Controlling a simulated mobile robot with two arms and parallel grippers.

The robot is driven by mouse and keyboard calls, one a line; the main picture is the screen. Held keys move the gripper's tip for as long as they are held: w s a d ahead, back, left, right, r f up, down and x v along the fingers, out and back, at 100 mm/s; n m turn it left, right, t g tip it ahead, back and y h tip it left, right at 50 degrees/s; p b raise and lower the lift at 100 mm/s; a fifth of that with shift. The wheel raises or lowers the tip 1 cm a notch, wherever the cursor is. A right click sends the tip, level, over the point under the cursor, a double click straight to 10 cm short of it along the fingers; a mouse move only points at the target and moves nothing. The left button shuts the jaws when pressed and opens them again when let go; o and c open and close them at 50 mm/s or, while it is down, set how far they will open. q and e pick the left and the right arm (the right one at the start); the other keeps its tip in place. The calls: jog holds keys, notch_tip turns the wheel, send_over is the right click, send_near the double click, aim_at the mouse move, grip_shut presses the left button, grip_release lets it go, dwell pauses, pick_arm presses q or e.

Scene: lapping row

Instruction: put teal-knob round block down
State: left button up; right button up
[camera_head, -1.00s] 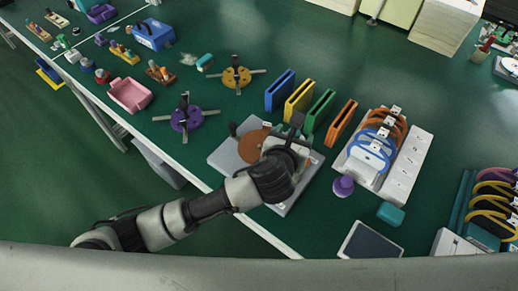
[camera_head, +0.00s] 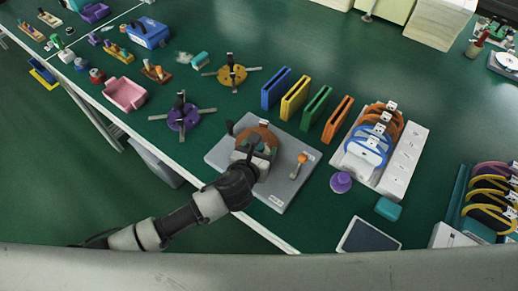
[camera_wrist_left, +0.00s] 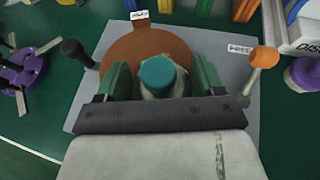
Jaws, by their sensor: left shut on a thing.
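The teal-knob round block (camera_wrist_left: 158,76) shows in the left wrist view as a teal knob on a pale body between the two fingers. My left gripper (camera_head: 253,148) is shut on it; the fingers also show in the left wrist view (camera_wrist_left: 160,82). The block is over the near part of a brown disc (camera_wrist_left: 150,42) on a grey plate (camera_wrist_left: 88,90). The disc (camera_head: 268,132) and plate (camera_head: 218,158) also show in the head view. I cannot tell whether the block touches the disc. My right gripper is not in view.
An orange-knobbed lever (camera_head: 299,166) stands on the plate's right side, and a black-knobbed handle (camera_wrist_left: 80,54) at its left. Coloured upright slabs (camera_head: 317,107) stand behind. A purple knob piece (camera_head: 341,182) and white rack (camera_head: 401,163) are right. A purple disc fixture (camera_head: 183,118) is left.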

pick_arm(q)
jog(key=o, duration=1.1)
jog(key=shift+f, duration=0.15)
jog(key=shift+r, duration=0.2)
jog(key=v, duration=1.2)
